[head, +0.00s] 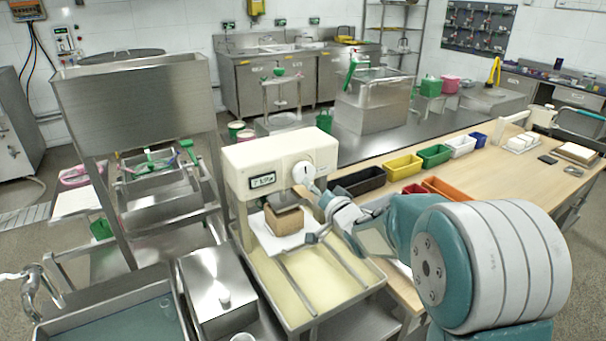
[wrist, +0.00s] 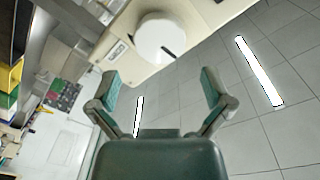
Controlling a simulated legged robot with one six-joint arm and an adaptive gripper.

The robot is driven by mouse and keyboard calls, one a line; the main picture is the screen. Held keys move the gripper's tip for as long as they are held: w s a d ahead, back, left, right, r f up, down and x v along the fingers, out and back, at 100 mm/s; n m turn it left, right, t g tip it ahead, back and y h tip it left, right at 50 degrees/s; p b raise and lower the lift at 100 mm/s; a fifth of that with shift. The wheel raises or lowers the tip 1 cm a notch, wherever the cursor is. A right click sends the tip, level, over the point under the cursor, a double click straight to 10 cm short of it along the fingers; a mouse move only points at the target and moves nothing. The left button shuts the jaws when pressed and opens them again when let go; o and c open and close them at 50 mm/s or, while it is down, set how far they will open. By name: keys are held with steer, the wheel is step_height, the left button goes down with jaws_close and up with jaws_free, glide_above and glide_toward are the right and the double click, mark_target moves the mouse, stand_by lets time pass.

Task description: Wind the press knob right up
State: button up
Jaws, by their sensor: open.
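The press (head: 250,165) is a cream box-shaped head with a small dark display on its front. Its round white knob (head: 303,173) sits at the front right of the head. In the wrist view the knob (wrist: 158,40) is a white disc with a short dark mark, beyond the fingertips and near the middle. My gripper (head: 312,213) is in front of and below the knob in the head view. In the wrist view my gripper (wrist: 162,82) has its fingers spread wide, with nothing between them and the knob apart from both.
A brown block (head: 285,221) stands on a white sheet under the press head. A shallow tray (head: 308,290) with rails lies below it. Colored bins (head: 402,166) line the wooden table to the right. A steel box (head: 215,285) stands at the left.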

mark_target(305, 175)
steer(key=x, duration=0.7)
steer(key=shift+w+a, duration=0.15)
steer(key=shift+w, duration=0.1)
steer(key=shift+c, duration=0.3)
steer(key=c, duration=0.8)
